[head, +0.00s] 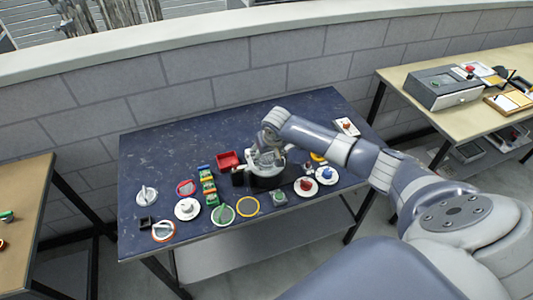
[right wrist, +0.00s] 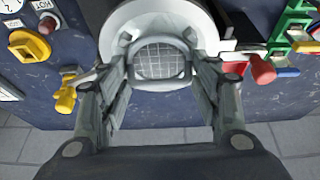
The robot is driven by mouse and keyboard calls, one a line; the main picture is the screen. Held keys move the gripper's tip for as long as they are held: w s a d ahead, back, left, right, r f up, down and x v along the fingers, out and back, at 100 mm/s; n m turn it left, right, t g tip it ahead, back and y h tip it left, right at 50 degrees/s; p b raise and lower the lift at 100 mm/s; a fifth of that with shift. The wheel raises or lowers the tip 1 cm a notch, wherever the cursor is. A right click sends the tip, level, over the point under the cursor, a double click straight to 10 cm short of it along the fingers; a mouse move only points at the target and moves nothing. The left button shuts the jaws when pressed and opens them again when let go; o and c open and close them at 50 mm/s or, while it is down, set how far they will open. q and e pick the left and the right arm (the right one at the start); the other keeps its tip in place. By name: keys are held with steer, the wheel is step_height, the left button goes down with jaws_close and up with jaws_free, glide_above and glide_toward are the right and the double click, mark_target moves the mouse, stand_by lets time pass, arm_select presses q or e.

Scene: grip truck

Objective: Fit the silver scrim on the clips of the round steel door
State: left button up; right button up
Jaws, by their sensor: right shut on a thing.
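The silver scrim (right wrist: 160,60) is a round wire-mesh disc, seen in the right wrist view between the fingers of my right gripper (right wrist: 162,50). The gripper is shut on it. Behind and around the scrim is a pale round body (right wrist: 208,32), which looks like the round steel door. I cannot make out its clips or whether the scrim touches them. In the head view my right gripper (head: 267,158) is over this round body, which stands on a black base (head: 266,183) and is partly hidden. My left gripper is not in view.
The dark blue table (head: 160,165) holds a red bin (head: 228,160), a row of coloured blocks (head: 207,187), a yellow-rimmed disc (head: 247,207), a green-rimmed disc (head: 223,214) and several white discs with knobs. A wall runs behind. The table's back left is clear.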

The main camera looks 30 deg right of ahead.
steer(key=shift+f, duration=0.2)
stand_by(0.4)
steer(key=o, duration=1.1)
steer(key=o, duration=0.4)
steer(key=shift+c, duration=0.2)
